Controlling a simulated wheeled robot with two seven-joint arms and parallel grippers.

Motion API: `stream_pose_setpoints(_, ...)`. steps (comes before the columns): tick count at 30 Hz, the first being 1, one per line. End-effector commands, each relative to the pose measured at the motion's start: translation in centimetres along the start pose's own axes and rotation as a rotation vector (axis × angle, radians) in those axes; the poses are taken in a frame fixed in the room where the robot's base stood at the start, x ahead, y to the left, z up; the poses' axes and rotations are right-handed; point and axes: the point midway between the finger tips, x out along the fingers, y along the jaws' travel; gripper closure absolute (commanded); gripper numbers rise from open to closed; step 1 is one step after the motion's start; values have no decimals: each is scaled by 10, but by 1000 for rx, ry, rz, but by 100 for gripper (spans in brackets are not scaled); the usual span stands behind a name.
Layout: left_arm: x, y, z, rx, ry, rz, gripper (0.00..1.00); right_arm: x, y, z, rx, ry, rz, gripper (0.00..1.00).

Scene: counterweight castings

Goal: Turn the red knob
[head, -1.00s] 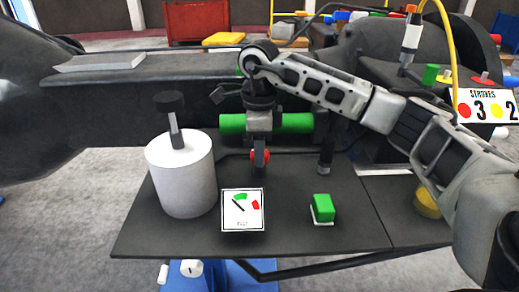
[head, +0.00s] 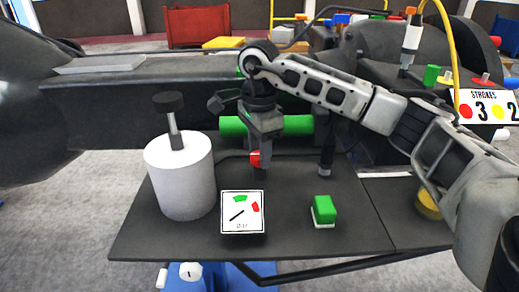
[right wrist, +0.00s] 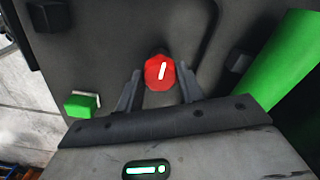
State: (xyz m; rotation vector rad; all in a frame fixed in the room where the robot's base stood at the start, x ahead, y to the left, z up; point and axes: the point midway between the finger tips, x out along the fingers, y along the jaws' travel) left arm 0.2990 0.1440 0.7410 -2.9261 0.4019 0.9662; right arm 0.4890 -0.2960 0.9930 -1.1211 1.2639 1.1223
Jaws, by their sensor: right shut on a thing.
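The red knob (head: 254,159) sits on the dark deck, partly hidden by my right gripper (head: 257,166). In the right wrist view the red knob (right wrist: 159,72) has a white line tilted slightly right of vertical. My right gripper (right wrist: 158,88) is shut on it, one finger on each side. A white gauge (head: 242,226) faces me in front of the knob. Its black needle slants low on the left of the dial, away from the green and red marks at the top. My left gripper is not in view.
A white cylinder (head: 181,182) with a black-topped stem stands left of the knob. A green button (head: 324,208) is at the right. A green tube (head: 284,126) lies behind the gripper. The deck between gauge and button is clear.

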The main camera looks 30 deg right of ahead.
Motion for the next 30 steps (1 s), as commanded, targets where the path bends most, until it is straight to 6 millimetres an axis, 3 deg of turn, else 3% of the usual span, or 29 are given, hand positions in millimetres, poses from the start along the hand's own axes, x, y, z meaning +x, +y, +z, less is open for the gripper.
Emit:
stream_pose_setpoints(8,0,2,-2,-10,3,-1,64,-3,-1,0,1,-5,-7,86)
stream_pose_setpoints(9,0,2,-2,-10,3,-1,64,-3,-1,0,1,-5,-7,54)
stream_pose_setpoints(11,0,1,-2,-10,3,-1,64,-2,-1,0,1,-4,-7,41)
stream_pose_setpoints(22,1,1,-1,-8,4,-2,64,-6,-1,0,1,-1,-3,41)
stream_pose_setpoints(26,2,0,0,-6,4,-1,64,-24,-1,0,1,-2,-6,41)
stream_pose_setpoints(30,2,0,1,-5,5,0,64,-57,-1,1,1,-3,-9,41)
